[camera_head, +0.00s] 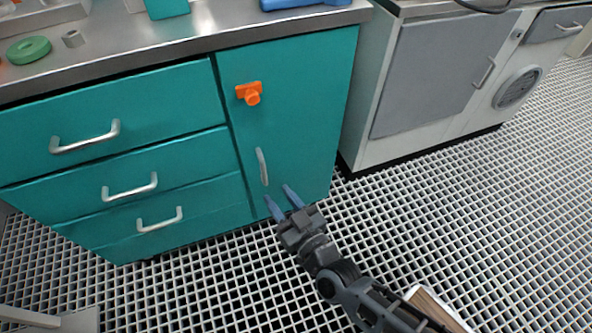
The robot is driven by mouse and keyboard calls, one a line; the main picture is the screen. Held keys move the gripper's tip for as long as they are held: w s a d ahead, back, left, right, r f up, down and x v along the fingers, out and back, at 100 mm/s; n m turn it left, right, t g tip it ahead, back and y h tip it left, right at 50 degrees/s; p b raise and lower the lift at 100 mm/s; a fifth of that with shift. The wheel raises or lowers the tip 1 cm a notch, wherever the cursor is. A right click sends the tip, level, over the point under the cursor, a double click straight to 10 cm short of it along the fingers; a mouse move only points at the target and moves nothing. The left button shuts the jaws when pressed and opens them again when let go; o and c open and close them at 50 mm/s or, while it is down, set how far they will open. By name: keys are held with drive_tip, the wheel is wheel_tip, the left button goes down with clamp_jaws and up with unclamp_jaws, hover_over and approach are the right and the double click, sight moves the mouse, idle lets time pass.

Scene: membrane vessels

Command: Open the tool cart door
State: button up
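The tool cart is the teal cabinet with a steel top (185,42). Its door (300,110) is on the right side of the front and looks shut. A vertical silver handle (262,167) sits low on the door's left side. An orange knob-like piece (250,93) is on the door's upper left. My gripper (282,203) is in front of the door's lower part, just below and right of the handle. Its two blue fingers are apart with nothing between them. It appears apart from the handle, though the exact depth gap is hard to tell.
Several teal drawers with silver handles (130,188) are left of the door. A white and grey cabinet (435,80) stands to the right. The white grid floor (450,205) is mostly clear; a box-like object (437,308) is at the bottom.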

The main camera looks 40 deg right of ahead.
sight(264, 169)
drive_tip(key=shift+h, duration=0.4)
drive_tip(key=shift+w+d+f+b, duration=0.15)
drive_tip(key=shift+w+d+b, duration=0.2)
drive_tip(key=shift+w, duration=1.2)
drive_tip(key=shift+w+d+f+b, duration=0.2)
drive_tip(key=shift+w+d, duration=0.25)
drive_tip(key=shift+w, duration=1.15)
drive_tip(key=shift+w+d+f+b, duration=0.1)
drive_tip(key=shift+w+d+b, duration=0.3)
drive_tip(key=shift+w, duration=1.15)
drive_tip(key=shift+c, duration=0.5)
clamp_jaws()
